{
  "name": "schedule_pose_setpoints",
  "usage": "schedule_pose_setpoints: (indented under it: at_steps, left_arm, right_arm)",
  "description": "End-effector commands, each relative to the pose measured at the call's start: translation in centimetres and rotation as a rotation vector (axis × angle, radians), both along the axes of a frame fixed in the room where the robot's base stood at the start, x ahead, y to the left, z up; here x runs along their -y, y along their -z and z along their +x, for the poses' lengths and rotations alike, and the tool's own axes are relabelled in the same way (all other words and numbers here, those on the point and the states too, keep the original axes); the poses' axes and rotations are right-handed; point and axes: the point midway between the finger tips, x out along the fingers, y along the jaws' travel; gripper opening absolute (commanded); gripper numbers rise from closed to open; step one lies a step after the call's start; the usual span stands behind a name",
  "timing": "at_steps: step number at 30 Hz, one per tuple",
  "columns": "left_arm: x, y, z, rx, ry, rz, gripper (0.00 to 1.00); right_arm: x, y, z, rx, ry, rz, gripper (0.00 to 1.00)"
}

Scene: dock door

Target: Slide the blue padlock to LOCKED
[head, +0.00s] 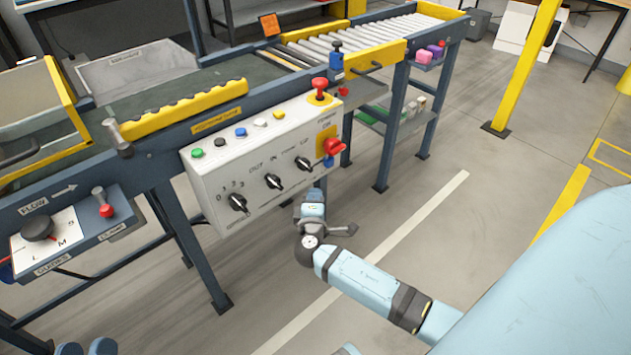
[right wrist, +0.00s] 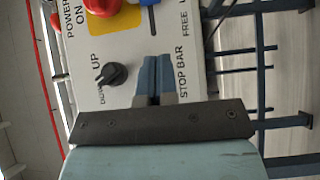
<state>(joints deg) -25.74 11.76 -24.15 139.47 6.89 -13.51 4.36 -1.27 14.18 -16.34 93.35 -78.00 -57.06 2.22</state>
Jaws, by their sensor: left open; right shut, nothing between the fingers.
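A small blue piece, which I take for the blue padlock (head: 328,161), sits at the right end of the white control box, just below a red handle. Its lower end also shows in the right wrist view (right wrist: 155,8), at the top of a dark slot beside the word FREE; the rest is cut off. The word LOCKED is not legible. My right gripper (head: 313,196) is shut and empty, pointing at the box below the blue piece, apart from it; its fingers show in the right wrist view (right wrist: 154,80).
The control box (head: 205,178) carries several black knobs, coloured buttons and a red knob (head: 319,86). The red handle (head: 335,146) is close above the blue piece. A conveyor (head: 355,45) runs behind. Another blue fitting (head: 336,62) stands on its frame.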

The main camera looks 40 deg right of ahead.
Motion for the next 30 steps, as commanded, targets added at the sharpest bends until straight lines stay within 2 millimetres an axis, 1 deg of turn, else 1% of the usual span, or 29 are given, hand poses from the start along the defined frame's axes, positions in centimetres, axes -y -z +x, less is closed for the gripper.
schedule_pose_setpoints:
  at_steps: [1, 3, 9, 30]
  left_arm:
    - [0.0, -0.4, 0.0, 0.007, -0.003, -0.004, 0.43]
    - [0.0, -0.7, -0.1, 0.015, -0.004, -0.009, 0.43]
    - [-0.1, -1.0, -0.1, 0.028, -0.009, -0.017, 0.43]
    - [-0.1, -1.1, -0.2, 0.031, -0.01, -0.018, 0.43]
  right_arm:
    - [-0.7, -0.1, -0.8, -0.002, 0.0, 0.003, 0.0]
    - [-1.4, -0.1, -1.6, -0.002, 0.0, 0.001, 0.0]
    - [-2.3, 0.0, -2.7, -0.001, 0.0, -0.001, 0.0]
    - [-2.4, 0.0, -2.8, 0.0, 0.0, 0.0, 0.0]
